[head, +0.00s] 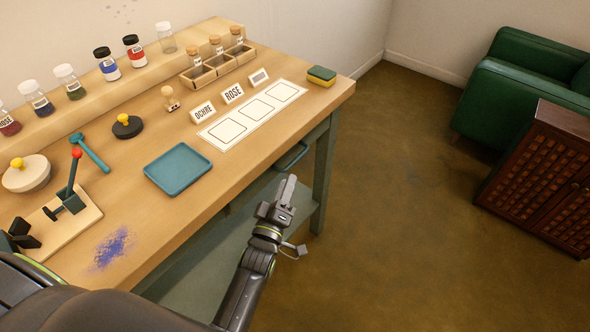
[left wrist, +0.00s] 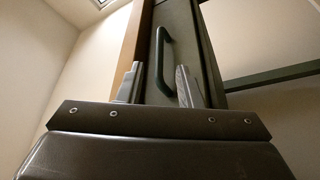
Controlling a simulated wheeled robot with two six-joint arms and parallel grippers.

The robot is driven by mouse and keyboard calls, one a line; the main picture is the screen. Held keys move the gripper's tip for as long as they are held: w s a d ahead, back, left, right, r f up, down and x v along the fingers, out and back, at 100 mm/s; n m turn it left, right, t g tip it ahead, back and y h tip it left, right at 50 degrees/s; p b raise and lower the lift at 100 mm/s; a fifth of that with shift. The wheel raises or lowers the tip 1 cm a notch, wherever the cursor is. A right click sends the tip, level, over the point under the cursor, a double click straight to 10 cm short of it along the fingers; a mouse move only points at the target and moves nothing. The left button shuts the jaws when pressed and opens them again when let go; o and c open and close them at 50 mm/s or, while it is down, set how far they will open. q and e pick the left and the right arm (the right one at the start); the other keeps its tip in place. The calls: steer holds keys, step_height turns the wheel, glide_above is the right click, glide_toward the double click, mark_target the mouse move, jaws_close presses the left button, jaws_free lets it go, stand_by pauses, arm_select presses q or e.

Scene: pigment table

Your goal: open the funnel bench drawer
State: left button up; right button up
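The drawer front shows in the left wrist view (left wrist: 192,50) as a dark grey-green panel under the wooden table edge. Its dark bar handle (left wrist: 161,62) lies ahead, between the lines of my two fingers. In the head view the handle (head: 292,157) sticks out below the table's right end, and the drawer looks shut. My left gripper (head: 285,190) is just in front of and below the handle. In the left wrist view its fingers (left wrist: 158,84) are spread apart with nothing held. Whether a finger touches the handle is unclear. My right gripper is out of view.
The wooden tabletop (head: 215,195) overhangs the drawer. A blue tray (head: 178,168) and a white card (head: 252,116) lie near its front edge, with a sponge (head: 321,76) at the corner. A table leg (head: 324,175) stands right of the handle.

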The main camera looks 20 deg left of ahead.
mark_target(295, 162)
arm_select(q)
steer(key=shift+b+x, duration=2.9)
steer(key=shift+x, duration=0.65)
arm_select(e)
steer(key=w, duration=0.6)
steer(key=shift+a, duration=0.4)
arm_select(q)
steer(key=shift+c, duration=0.2)
jaws_close()
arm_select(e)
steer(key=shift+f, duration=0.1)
